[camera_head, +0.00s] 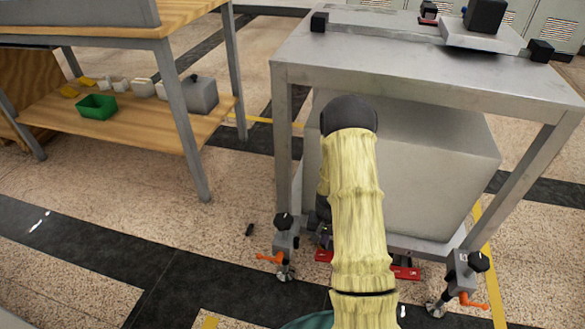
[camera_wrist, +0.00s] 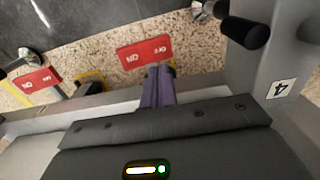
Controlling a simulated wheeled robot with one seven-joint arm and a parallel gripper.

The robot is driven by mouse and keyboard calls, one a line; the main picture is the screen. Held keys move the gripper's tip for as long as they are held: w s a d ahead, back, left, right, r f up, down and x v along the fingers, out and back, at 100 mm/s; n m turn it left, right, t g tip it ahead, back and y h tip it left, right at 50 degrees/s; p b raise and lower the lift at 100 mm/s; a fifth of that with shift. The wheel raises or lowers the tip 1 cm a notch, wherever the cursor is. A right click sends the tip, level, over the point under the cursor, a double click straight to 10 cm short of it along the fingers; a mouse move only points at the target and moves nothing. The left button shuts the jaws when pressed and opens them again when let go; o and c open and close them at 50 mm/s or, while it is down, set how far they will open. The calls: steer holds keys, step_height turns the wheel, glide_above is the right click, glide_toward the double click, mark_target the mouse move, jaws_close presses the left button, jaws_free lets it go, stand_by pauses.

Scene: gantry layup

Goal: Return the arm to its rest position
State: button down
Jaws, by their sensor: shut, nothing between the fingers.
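My arm, in a pale yellow sleeve, rises through the lower middle of the head view and bends at a dark joint in front of the metal table (camera_head: 425,75).
A large grey box (camera_head: 440,165) stands under the table. Levelling feet with orange levers (camera_head: 470,300) are at the table's legs. A wooden bench (camera_head: 150,135) at left holds a green bin (camera_head: 97,106) on its lower shelf. Floor between bench and table is mostly open.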

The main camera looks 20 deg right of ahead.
steer(key=s+a+r+n+t+p, duration=0.15)
steer(key=s+a+r+p, duration=0.3)
steer(key=r, duration=0.95)
steer(key=s+a+r+n+p, duration=0.35)
steer(key=a+r+p, duration=0.2)
steer(key=r, duration=0.85)
steer(key=s+a+r+n+t+p, duration=0.15)
steer(key=s+a+r+p, duration=0.35)
steer(key=r, duration=1)
step_height(320, 180, up, 37)
steer(key=d+p, duration=0.1)
steer(key=p, duration=3.7)
steer(key=shift+w+d+r, duration=0.2)
steer(key=shift+w, duration=0.05)
